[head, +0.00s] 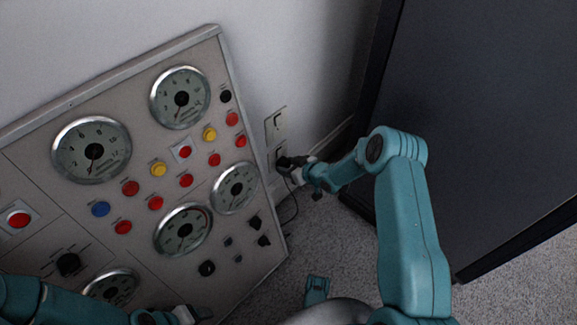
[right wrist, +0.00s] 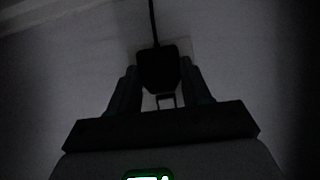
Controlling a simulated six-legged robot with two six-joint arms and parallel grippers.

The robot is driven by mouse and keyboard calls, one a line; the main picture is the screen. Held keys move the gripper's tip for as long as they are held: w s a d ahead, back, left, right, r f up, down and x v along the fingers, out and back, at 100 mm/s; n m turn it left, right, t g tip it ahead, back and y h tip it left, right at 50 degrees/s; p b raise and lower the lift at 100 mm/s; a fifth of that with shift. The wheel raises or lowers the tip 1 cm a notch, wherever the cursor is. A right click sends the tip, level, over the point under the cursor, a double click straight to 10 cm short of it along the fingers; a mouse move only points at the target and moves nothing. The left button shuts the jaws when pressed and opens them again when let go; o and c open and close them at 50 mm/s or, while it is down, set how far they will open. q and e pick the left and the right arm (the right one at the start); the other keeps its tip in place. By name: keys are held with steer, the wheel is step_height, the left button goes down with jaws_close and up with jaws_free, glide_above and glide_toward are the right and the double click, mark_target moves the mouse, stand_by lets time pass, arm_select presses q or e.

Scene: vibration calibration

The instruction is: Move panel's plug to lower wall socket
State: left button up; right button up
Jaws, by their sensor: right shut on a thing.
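The control panel (head: 140,190) with gauges and buttons stands against the wall at left. To its right are an upper wall socket (head: 276,122) and a lower wall socket (head: 279,152), partly hidden by my right gripper (head: 291,166). That gripper is shut on a black plug (right wrist: 158,68), which sits between its fingers in the right wrist view. The plug is at the lower socket's plate (right wrist: 206,58); I cannot tell whether its prongs are inside. My left gripper (head: 182,316) is low at the bottom edge, its fingers too unclear to read.
A black cable (head: 293,208) hangs between the plug area and the panel's right edge. A large dark cabinet (head: 490,120) stands at right, close to my right arm. Grey carpet (head: 335,240) lies open between panel and cabinet.

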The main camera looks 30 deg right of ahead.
steer(key=shift+w+a+b, duration=0.15)
steer(key=shift+w+b, duration=0.05)
steer(key=shift+b, duration=0.25)
stand_by(0.9)
steer(key=o, duration=1.1)
steer(key=shift+p+v, duration=1.8)
steer(key=shift+v, duration=0.75)
